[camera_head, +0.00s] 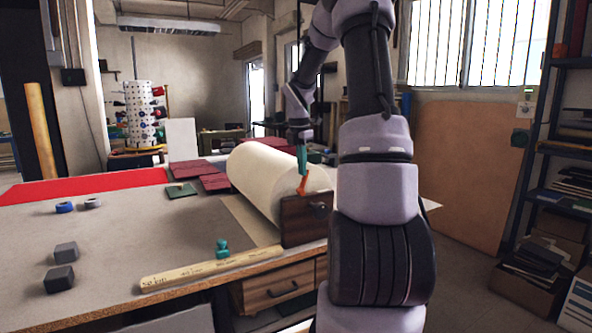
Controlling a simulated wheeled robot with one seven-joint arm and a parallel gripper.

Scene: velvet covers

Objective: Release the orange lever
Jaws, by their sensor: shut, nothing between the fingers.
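The orange lever (301,186) stands at the near end of a large cream roll (262,176), just above a dark wooden end block (303,219). My gripper (302,172) points down at the lever's top, with its teal fingers shut and nothing held. The fingertips are at or very close to the lever; I cannot tell whether they touch it. My arm rises in front of the right side of the roll's end and hides what lies behind it.
The worktable (120,235) holds a wooden ruler (190,275), a teal knob-like object (222,249), dark grey blocks (66,252) and a blue ring (65,208). Dark red covers (215,182) lie behind the roll. A shelf (560,150) stands at right. The table's left middle is mostly clear.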

